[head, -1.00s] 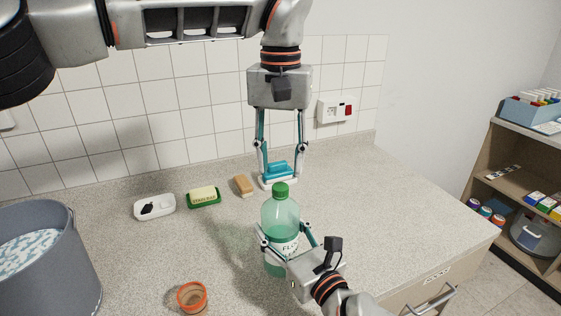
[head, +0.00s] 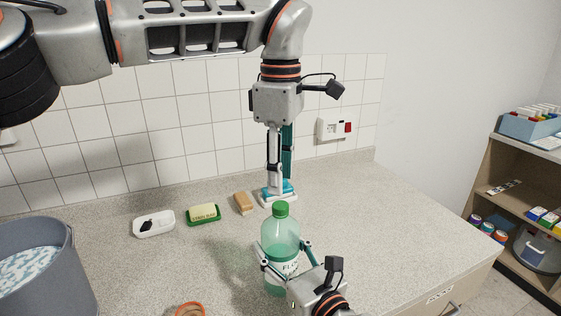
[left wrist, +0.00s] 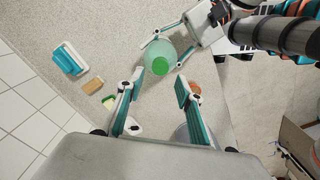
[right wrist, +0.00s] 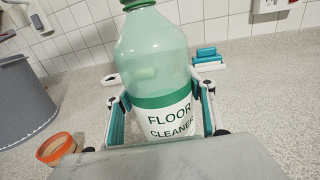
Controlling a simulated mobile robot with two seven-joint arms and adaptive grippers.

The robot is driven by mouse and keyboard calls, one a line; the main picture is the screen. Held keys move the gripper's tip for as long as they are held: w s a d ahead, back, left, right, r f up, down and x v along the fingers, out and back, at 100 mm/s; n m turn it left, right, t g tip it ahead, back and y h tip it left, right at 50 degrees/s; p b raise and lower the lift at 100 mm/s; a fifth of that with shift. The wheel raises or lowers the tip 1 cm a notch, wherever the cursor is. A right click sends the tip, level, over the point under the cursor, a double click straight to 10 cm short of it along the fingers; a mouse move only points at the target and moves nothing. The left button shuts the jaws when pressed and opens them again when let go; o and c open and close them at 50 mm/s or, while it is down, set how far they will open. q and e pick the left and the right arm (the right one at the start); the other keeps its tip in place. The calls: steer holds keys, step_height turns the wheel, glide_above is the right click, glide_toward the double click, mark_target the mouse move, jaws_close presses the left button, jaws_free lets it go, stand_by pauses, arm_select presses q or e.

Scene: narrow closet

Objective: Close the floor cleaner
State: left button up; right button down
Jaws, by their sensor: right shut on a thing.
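The floor cleaner (head: 281,238) is a translucent green bottle with a white label, standing upright on the counter. A green cap (head: 281,209) sits on its top; whether it is screwed tight I cannot tell. The cap also shows in the left wrist view (left wrist: 160,65). My right gripper (head: 284,266) is shut around the bottle's body, with a finger on each side in the right wrist view (right wrist: 162,103). My left gripper (head: 277,190) points down behind the bottle in the head view, seen edge-on. In the left wrist view its fingers (left wrist: 157,90) are apart and empty, with the bottle beyond them.
A blue-and-white brush (head: 291,197), a tan sponge (head: 244,204), soap on a green dish (head: 204,215) and a white dish (head: 154,224) line the back. A grey bucket (head: 75,275) stands left, an orange ring-like cup (head: 190,309) in front. The counter's right is clear.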

mark_target(280, 204)
arm_select(q)
steer(key=n, duration=0.3)
steer(key=shift+r+n, duration=0.15)
steer(key=shift+n, duration=0.15)
steer(key=n, duration=0.5)
steer(key=shift+r, duration=0.15)
steer(key=n, duration=0.7)
steer(key=shift+r, duration=0.25)
steer(key=n, duration=0.7)
steer(key=shift+r, duration=0.25)
steer(key=n, duration=0.3)
steer(key=shift+r+n, duration=0.1)
steer(key=shift+n, duration=0.3)
steer(key=n, duration=0.4)
steer(key=shift+r, duration=0.15)
steer(key=shift+f, duration=4)
